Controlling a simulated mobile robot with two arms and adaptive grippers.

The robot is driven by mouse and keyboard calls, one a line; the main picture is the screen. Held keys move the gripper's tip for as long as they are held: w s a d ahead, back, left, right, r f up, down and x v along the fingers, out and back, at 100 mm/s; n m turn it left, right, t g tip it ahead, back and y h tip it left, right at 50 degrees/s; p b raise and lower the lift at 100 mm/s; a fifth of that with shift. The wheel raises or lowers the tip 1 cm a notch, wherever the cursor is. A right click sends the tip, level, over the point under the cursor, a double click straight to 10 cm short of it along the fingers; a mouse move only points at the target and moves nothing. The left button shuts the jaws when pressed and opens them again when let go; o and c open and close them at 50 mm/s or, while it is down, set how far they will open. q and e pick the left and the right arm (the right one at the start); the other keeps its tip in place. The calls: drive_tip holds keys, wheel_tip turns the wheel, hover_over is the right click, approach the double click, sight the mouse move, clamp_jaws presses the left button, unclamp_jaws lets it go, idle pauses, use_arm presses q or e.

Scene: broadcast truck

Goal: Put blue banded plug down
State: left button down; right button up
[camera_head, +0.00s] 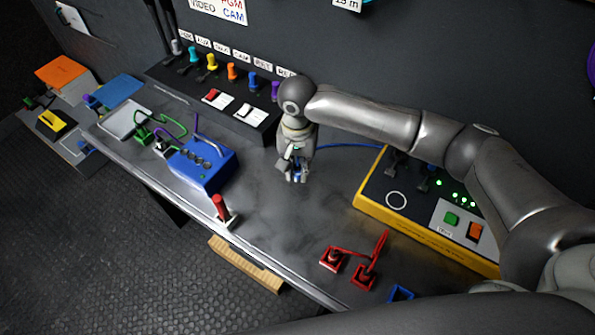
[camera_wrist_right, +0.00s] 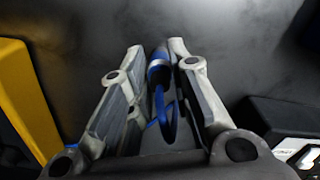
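The blue banded plug (camera_wrist_right: 158,66) sits between the two fingertips of my right gripper (camera_wrist_right: 157,52) in the right wrist view. It is dark grey with a blue band, and its blue cable (camera_wrist_right: 168,118) loops back between the fingers. The fingers close on it from both sides with no clear gap. In the head view my right gripper (camera_head: 295,174) points down low over the grey bench (camera_head: 285,220), between the blue box and the yellow-edged box; the plug is mostly hidden there. I cannot tell if the plug touches the bench. My left gripper is out of view.
A blue box (camera_head: 202,166) stands left, a yellow-edged control box (camera_head: 425,232) right. A black panel with coloured plugs (camera_head: 212,100) is behind. A red-handled switch (camera_head: 222,209) and red brackets (camera_head: 357,262) lie near the front edge. Bare bench lies in front of the gripper.

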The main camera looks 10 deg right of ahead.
clamp_jaws()
